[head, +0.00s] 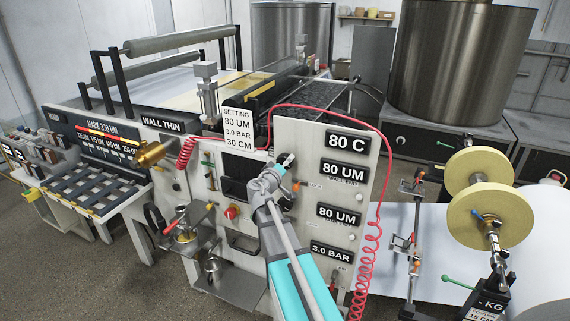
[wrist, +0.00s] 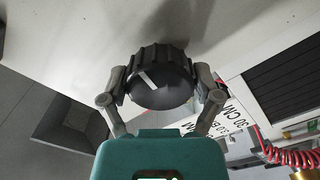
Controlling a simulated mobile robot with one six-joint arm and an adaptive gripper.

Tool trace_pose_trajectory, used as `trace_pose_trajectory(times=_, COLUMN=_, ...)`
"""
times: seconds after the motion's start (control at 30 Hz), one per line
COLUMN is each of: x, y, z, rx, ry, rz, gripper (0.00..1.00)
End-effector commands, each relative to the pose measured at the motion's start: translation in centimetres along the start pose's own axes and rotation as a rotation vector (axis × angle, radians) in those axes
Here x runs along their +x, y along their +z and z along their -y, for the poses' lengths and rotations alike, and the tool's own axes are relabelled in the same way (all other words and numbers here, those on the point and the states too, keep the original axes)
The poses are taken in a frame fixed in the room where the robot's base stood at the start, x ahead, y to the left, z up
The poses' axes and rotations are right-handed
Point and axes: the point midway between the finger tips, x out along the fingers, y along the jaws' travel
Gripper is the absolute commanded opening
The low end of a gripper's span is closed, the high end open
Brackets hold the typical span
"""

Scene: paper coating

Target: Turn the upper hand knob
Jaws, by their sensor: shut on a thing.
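The upper hand knob (wrist: 160,78) is a black ribbed round knob with a white mark line on its face. It sits on the pale machine panel (wrist: 225,35) and fills the middle of the wrist view. My gripper (wrist: 161,88) has one finger on each side of the knob and is shut on it. In the head view my gripper (head: 281,168) is at the upper left part of the panel, left of the "80 UM" sign. There the knob is mostly hidden by my gripper and arm.
Signs reading "80 C" (head: 347,142) and "3.0 BAR" (head: 331,254) are on the panel. A red coiled hose (head: 371,240) hangs along its right edge. A red knob (head: 231,212) is left of my arm.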

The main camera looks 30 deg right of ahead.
Motion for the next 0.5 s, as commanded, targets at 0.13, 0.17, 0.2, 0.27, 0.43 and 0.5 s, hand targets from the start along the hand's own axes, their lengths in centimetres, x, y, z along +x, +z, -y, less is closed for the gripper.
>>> trace_pose_trajectory(times=0.13, x=0.02, y=-0.03, z=-0.02, rx=-0.095, ry=0.0, rz=-0.001, gripper=0.34)
trace_pose_trajectory(times=0.17, x=0.02, y=-0.04, z=-0.03, rx=-0.117, ry=0.0, rz=-0.001, gripper=0.34)
trace_pose_trajectory(times=0.2, x=0.02, y=-0.04, z=-0.04, rx=-0.148, ry=0.0, rz=-0.001, gripper=0.34)
trace_pose_trajectory(times=0.27, x=0.02, y=-0.04, z=-0.05, rx=-0.197, ry=0.0, rz=-0.001, gripper=0.34)
trace_pose_trajectory(times=0.43, x=0.02, y=-0.05, z=-0.08, rx=-0.335, ry=0.0, rz=-0.001, gripper=0.34)
trace_pose_trajectory(times=0.5, x=0.02, y=-0.06, z=-0.09, rx=-0.388, ry=0.0, rz=-0.001, gripper=0.34)
